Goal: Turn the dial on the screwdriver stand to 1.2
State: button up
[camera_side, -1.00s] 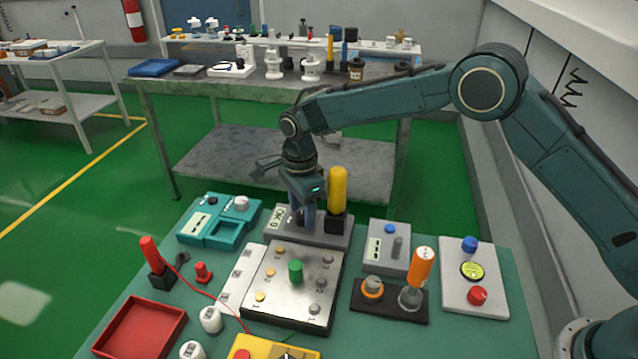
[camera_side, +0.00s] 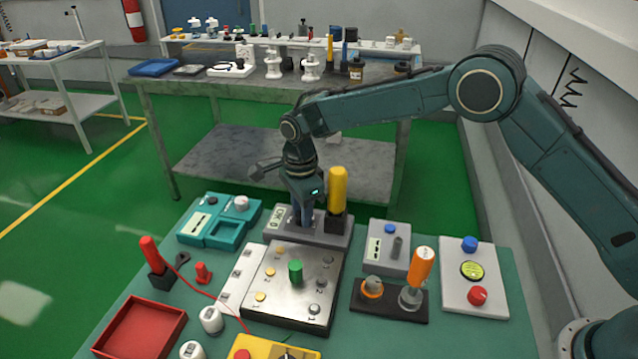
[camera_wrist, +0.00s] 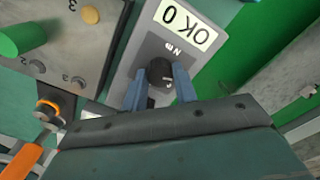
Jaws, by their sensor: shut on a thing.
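The screwdriver stand (camera_side: 322,232) is a grey block at the back middle of the bench, with a yellow-handled screwdriver (camera_side: 338,189) upright in its black holder. Its small display (camera_wrist: 185,20) seems to read "OK 0" in the wrist view, with "N m" printed below. The black dial (camera_wrist: 160,72) sits under the display, between the two blue fingers of my gripper (camera_wrist: 159,79). In the side view my gripper (camera_side: 303,220) points down onto the stand, shut on the dial; the fingers hide the dial there. I cannot read the dial's setting.
A metal plate with a green knob (camera_side: 296,270) lies in front of the stand. A teal device (camera_side: 222,219) is to the left. A grey box (camera_side: 389,245) and an orange-handled tool (camera_side: 421,268) stand to the right. A red tray (camera_side: 140,328) is front left.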

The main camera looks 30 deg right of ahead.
jog(key=m, duration=1.1)
dwell(0.3)
jog(key=shift+m, duration=0.4)
jog(key=o, duration=1)
jog(key=shift+c, duration=0.2)
jog(key=shift+r, duration=0.1)
notch_tip(320, 180, up, 14)
